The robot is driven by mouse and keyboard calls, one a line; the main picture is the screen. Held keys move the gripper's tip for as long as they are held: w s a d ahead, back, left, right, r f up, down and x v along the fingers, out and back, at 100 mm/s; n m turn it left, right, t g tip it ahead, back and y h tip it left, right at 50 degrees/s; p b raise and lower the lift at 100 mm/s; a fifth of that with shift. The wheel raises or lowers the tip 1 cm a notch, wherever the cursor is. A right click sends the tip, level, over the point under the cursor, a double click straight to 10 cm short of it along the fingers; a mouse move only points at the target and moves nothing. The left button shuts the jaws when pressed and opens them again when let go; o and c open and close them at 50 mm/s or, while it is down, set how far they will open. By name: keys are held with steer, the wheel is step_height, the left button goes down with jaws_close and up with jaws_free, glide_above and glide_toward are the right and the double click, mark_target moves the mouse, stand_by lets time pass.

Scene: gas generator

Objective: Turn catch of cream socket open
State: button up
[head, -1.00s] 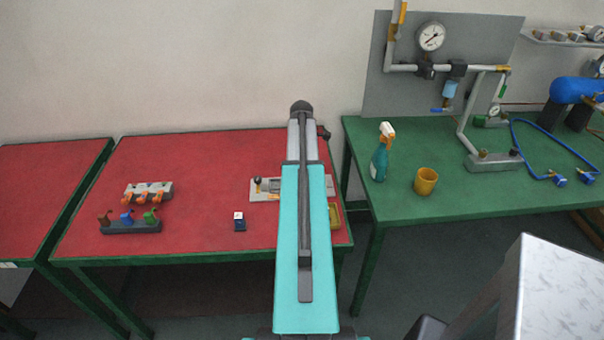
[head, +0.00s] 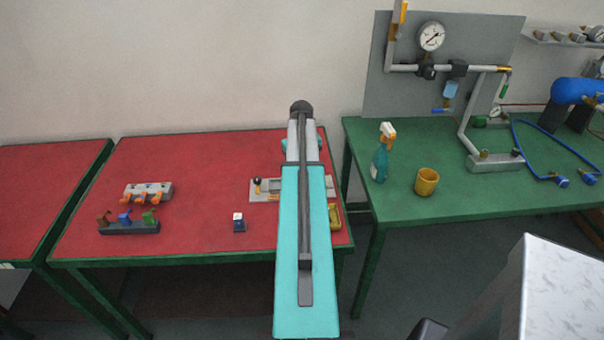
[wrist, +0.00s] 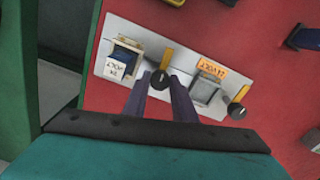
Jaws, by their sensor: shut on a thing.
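In the wrist view a pale plate (wrist: 112,34) carries two framed sockets. The left socket (wrist: 128,44) holds a blue block with a white label (wrist: 117,68). The right socket (wrist: 205,92) looks greyish-cream and empty, with an orange label (wrist: 211,69) above it. Each has a black round catch with a yellow lever on its right: the left catch (wrist: 166,60) and the right catch (wrist: 239,94). I cannot tell for sure which socket is the cream one. My gripper (wrist: 160,82) is shut on the left catch's black knob, its fingers either side. My arm hides the gripper in the head view.
The plate lies on the red table (head: 190,215), partly behind my arm. A small dark block with a white top (head: 239,222) and two racks of coloured parts (head: 130,227) (head: 148,190) stand to the left.

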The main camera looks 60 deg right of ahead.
steer(key=shift+m, duration=0.5)
steer(key=o, duration=1)
steer(key=shift+o, duration=0.2)
steer(key=shift+r, duration=0.2)
step_height(320, 180, up, 14)
steer(key=b, duration=0.3)
steer(key=shift+f, duration=0.25)
steer(key=shift+w, duration=0.1)
